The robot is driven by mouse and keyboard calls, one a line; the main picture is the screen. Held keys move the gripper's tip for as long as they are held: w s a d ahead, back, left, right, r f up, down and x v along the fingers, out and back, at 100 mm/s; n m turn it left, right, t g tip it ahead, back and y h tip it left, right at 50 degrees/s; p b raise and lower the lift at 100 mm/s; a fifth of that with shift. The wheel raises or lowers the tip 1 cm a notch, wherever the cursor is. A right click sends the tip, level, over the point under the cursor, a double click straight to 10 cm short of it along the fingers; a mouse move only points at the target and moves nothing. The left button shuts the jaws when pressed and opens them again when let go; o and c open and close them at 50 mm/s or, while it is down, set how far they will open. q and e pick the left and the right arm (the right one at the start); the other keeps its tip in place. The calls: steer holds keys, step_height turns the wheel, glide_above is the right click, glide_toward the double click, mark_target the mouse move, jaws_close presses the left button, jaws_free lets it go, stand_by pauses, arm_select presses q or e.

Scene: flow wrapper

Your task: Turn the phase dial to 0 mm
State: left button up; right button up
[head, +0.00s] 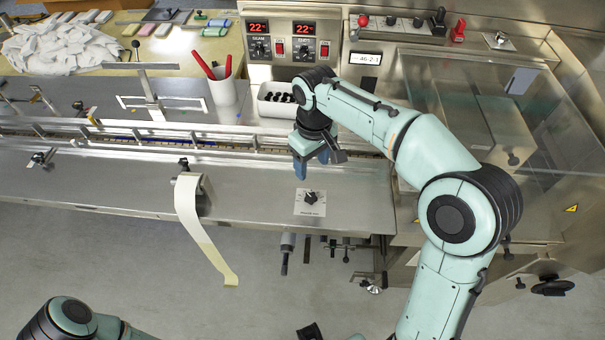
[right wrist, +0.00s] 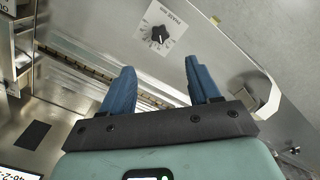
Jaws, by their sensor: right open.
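The phase dial (head: 310,198) is a small black knob on a pale square plate with printed marks, set in the front steel ledge. In the right wrist view the dial (right wrist: 159,34) lies ahead of and between the fingertips; its pointer setting is too small to read surely. My right gripper (head: 312,166) has blue fingers, is open and empty, and hangs above and behind the dial, apart from it. It also shows in the right wrist view (right wrist: 160,68) with its fingers spread. My left arm shows at the bottom left, but its gripper is not in view.
A conveyor channel (head: 120,137) runs behind the ledge. A hanging film strip (head: 197,230) is left of the dial. A white cup (head: 222,95) with red-handled tools and a bin (head: 275,103) of black parts stand behind. A clear cover (head: 480,120) is at right.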

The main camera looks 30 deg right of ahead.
steer(key=b, duration=0.1)
glide_toward(312, 198)
steer(key=shift+s, duration=0.25)
steer(key=f, duration=0.5)
steer(key=f+b, duration=0.1)
steer(key=f, duration=0.2)
steer(key=shift+w+f, duration=0.1)
steer(key=shift+w, duration=0.15)
arm_select(q)
steer(key=shift+s+f, duration=0.75)
steer(key=shift+f, duration=0.3)
arm_select(e)
steer(key=c, duration=1)
